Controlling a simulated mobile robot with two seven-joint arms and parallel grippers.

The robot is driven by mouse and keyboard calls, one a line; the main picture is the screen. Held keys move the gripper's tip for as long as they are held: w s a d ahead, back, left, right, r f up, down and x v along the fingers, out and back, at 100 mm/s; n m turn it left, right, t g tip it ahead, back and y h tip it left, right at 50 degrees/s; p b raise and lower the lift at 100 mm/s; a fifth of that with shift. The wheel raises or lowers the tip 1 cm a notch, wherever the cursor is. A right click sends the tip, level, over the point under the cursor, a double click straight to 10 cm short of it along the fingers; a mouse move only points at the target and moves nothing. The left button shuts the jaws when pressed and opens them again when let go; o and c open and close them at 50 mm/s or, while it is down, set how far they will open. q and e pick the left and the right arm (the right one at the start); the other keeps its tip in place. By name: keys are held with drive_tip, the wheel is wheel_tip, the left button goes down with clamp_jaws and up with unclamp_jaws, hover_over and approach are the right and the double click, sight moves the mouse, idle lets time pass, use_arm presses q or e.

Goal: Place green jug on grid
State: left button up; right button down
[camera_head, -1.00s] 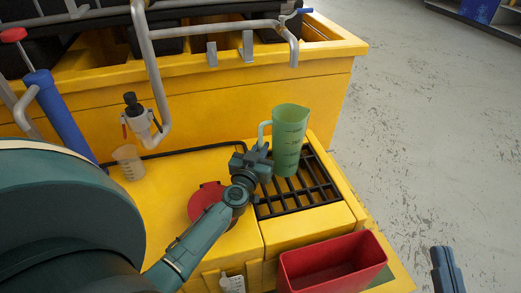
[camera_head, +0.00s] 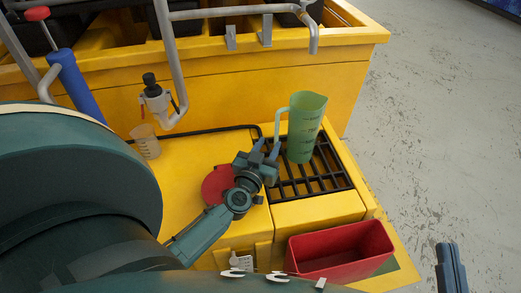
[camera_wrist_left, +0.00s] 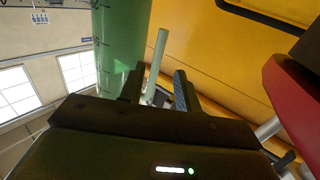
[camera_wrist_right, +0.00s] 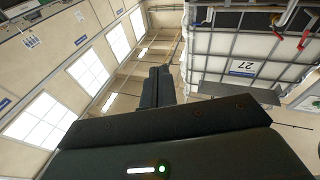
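The green jug (camera_head: 305,128) stands upright on the black grid (camera_head: 324,182), toward its back edge, with its handle on the left. My left gripper (camera_head: 266,148) is just left of the jug, low by the handle, with its fingertips apart. In the left wrist view the green jug (camera_wrist_left: 121,42) fills the upper left, and its handle shows beyond the gap between the open left fingers (camera_wrist_left: 158,88), with nothing clamped. My right gripper (camera_head: 449,262) is at the lower right, away from the jug. Its fingers are together in the right wrist view (camera_wrist_right: 158,84).
A clear measuring beaker (camera_head: 146,142) and a red round lid (camera_head: 217,186) are on the yellow surface at left. A red bin (camera_head: 340,250) sits in front of the grid. Grey pipes (camera_head: 172,60) hang over the back left. Open floor lies at right.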

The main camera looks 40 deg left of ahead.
use_arm(q)
drive_tip(key=v, duration=0.6)
drive_tip(key=shift+p, duration=0.3)
drive_tip(key=shift+s, duration=0.1)
